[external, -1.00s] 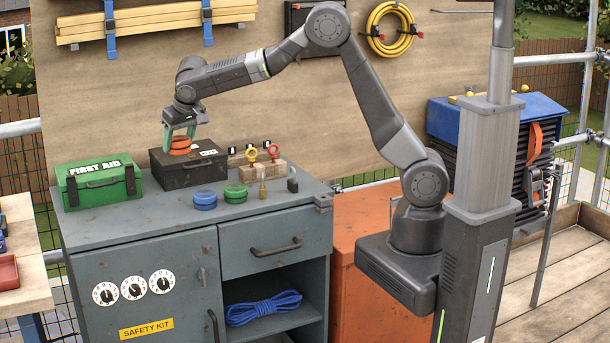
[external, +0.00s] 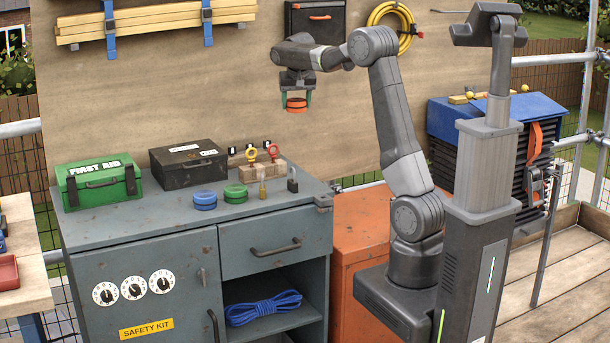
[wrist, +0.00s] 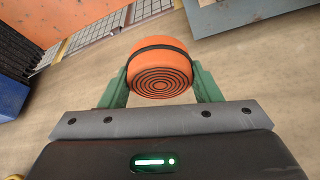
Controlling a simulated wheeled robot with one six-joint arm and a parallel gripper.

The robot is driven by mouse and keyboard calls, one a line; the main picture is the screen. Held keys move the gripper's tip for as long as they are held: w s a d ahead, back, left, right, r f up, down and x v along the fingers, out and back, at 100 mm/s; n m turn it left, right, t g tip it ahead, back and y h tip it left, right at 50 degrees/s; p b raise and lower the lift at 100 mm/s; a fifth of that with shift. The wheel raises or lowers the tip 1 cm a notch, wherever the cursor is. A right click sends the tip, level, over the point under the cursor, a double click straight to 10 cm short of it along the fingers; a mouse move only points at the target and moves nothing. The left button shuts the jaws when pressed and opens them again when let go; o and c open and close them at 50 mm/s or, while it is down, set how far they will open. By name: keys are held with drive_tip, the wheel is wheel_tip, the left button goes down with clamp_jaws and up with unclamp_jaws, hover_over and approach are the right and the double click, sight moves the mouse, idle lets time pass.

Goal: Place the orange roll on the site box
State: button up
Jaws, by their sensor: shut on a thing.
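The orange roll (external: 296,104) is held in my gripper (external: 296,101), high in front of the plywood wall and well above the cabinet top. In the wrist view the orange roll (wrist: 160,68) sits between the two green fingers of my gripper (wrist: 161,80), which are shut on its sides. A black band runs around it. A dark, worn box with a white label (external: 188,164), which may be the site box, stands closed on the cabinet, its lid bare. The roll is up and to the right of this box, apart from it.
The grey cabinet (external: 140,232) also bears a green first aid box (external: 98,182), a blue roll (external: 205,200), a green roll (external: 235,193) and a wooden block with padlocks (external: 256,172). An orange cabinet (external: 358,245) stands to the right.

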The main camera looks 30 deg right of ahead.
drive_tip(key=s+d+m+g+h+b, duration=0.1)
drive_tip(key=s+d+m+b, duration=0.4)
drive_tip(key=d, duration=1.2)
drive_tip(key=s+d+h+b, duration=0.15)
drive_tip(key=s+d, duration=0.45)
drive_tip(key=d, duration=1)
drive_tip(key=shift+y, duration=0.35)
drive_tip(key=f, duration=1.6)
drive_tip(key=f+b, duration=0.1)
drive_tip(key=f, duration=1.5)
drive_tip(key=shift+s, duration=0.2)
drive_tip(key=shift+f+b, duration=0.65)
drive_tip(key=shift+f, duration=1.25)
drive_tip(key=shift+f, duration=0.1)
drive_tip(key=shift+f, duration=0.15)
drive_tip(key=o, duration=1)
drive_tip(key=shift+o, duration=0.2)
